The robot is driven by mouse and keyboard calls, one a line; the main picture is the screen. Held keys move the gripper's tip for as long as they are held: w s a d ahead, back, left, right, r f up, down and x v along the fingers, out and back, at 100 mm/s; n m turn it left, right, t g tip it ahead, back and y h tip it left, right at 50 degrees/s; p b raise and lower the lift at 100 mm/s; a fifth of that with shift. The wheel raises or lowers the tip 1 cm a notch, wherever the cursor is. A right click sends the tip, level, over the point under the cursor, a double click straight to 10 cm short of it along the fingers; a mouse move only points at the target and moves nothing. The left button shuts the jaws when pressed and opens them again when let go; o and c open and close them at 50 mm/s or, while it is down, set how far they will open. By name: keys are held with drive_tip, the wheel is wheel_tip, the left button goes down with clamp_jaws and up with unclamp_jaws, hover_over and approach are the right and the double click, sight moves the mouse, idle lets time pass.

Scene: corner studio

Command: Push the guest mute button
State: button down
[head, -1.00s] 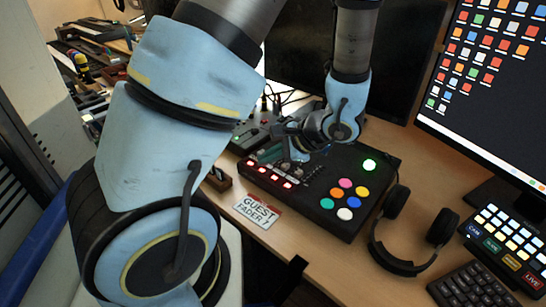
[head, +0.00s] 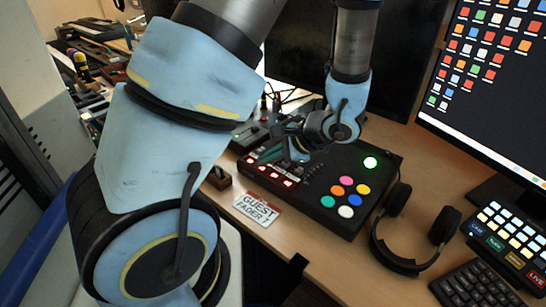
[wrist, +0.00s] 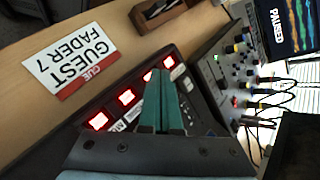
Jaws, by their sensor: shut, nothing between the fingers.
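A black mixing console (head: 330,214) sits on the desk, with a row of lit red buttons (head: 275,176) along its left edge. The red buttons also show in the wrist view (wrist: 98,121); I cannot read which one is the guest mute. A white card reading "GUEST FADER 7" (head: 257,209) lies beside this row, and it is large in the wrist view (wrist: 70,62). My gripper (head: 262,158) is shut and empty over the far part of the row. Its teal fingertips (wrist: 160,74) partly cover the far red buttons; contact cannot be told.
Round coloured buttons (head: 345,197) fill the console's right part. Headphones (head: 412,232) lie to its right, before a lit keypad (head: 500,240) and a keyboard (head: 475,288). A small wooden holder (head: 219,178) and a grey device with knobs (wrist: 222,75) are near the gripper.

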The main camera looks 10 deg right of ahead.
drive_tip(key=shift+s+a+f+b, duration=0.1)
drive_tip(key=shift+s+f+b, duration=0.05)
drive_tip(key=shift+f+b, duration=0.5)
idle(1.0)
drive_tip(key=shift+r, duration=0.15)
drive_tip(key=shift+r+p, duration=0.55)
drive_tip(key=shift+r, duration=0.25)
wheel_tip(320, 180, up, 6)
drive_tip(key=p, duration=0.4)
drive_tip(key=shift+p, duration=0.3)
